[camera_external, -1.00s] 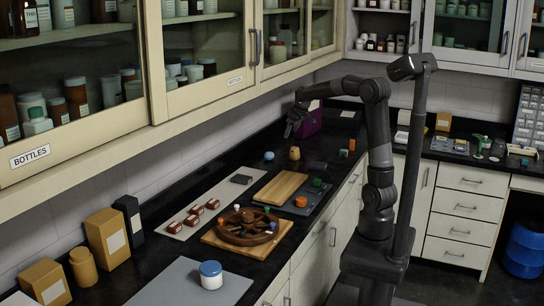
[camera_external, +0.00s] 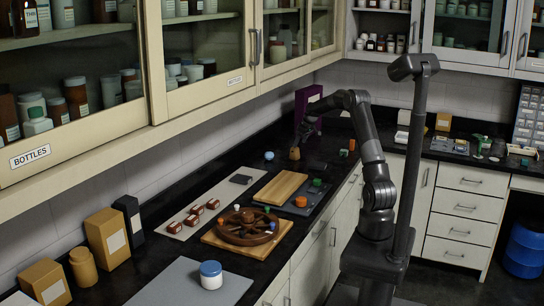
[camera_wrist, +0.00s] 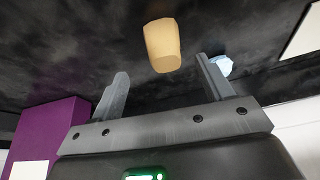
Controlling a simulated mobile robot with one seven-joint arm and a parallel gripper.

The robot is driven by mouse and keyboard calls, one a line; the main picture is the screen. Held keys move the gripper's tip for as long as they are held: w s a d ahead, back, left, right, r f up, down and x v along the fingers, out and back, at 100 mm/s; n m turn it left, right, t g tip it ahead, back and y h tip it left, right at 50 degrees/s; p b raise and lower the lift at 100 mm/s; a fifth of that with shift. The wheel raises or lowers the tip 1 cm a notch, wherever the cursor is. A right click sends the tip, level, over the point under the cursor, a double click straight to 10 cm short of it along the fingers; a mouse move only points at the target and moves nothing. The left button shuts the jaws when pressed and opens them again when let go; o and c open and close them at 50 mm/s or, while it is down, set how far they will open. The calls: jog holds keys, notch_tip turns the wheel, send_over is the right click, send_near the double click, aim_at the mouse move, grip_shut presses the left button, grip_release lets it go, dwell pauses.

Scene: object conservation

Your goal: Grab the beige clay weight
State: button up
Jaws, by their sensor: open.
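The beige clay weight (camera_external: 295,154) stands on the black counter, past the wooden board. In the wrist view the weight (camera_wrist: 163,45) is a tapered beige block, ahead of and between the two finger lines, a little beyond the tips. My gripper (camera_wrist: 160,75) is open and empty, its fingers spread wide. In the external view my gripper (camera_external: 300,138) is just above or beside the weight; whether it touches cannot be told there, but the wrist view shows a gap.
A light blue object (camera_external: 269,156) sits left of the weight; it shows behind one finger in the wrist view (camera_wrist: 223,65). A purple box (camera_external: 308,105) stands behind the gripper. A wooden board (camera_external: 281,187) and an orange piece (camera_external: 301,201) lie nearer the camera.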

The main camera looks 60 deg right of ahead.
aim_at(295, 150)
jog(key=x, duration=0.7)
jog(key=shift+w+a, duration=0.25)
jog(key=shift+w, duration=0.15)
jog(key=shift+c, duration=0.2)
jog(key=shift+r, duration=0.1)
jog(key=c, duration=1.1)
jog(key=shift+c, duration=0.2)
